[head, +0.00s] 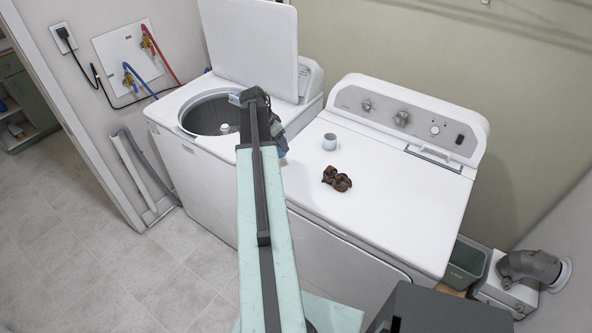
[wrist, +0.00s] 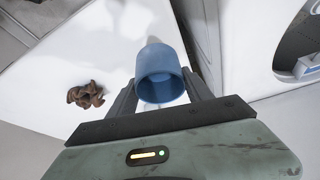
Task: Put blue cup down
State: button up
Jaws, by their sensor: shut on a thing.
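The blue cup (wrist: 161,72) is between the two fingers of my gripper (wrist: 163,85) in the wrist view, its open mouth facing the camera. My gripper is shut on it. In the head view my gripper (head: 278,135) is over the seam between the two machines, and only a bit of the blue cup (head: 282,146) shows behind my arm. I cannot tell whether the cup touches the surface below.
A pale cup (head: 329,141) and a crumpled brown cloth (head: 337,179) rest on the white dryer top (head: 400,210). The washer (head: 190,140) at left has its lid up and its tub open. The dryer top's right side is clear. A grey bin (head: 465,262) stands beside it.

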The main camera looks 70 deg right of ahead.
jog(key=s+a+f+m+g+b, duration=0.1)
jog(key=a+m, duration=0.1)
jog(key=a, duration=1.1)
jog(key=s+d, duration=0.1)
jog(key=d, duration=0.4)
jog(key=s+d+f+b, duration=0.1)
jog(key=s+d, duration=0.1)
jog(key=d, duration=0.3)
jog(key=s+d+f, duration=0.1)
jog(key=s+d, duration=0.1)
jog(key=d, duration=0.3)
jog(key=shift+d, duration=0.1)
notch_tip(320, 180, down, 4)
jog(key=b, duration=0.4)
jog(key=shift+s+d, duration=0.15)
jog(key=shift+r, duration=0.3)
jog(key=shift+f, duration=0.2)
jog(key=o, duration=1.3)
jog(key=shift+o, duration=0.2)
jog(key=shift+r, duration=0.1)
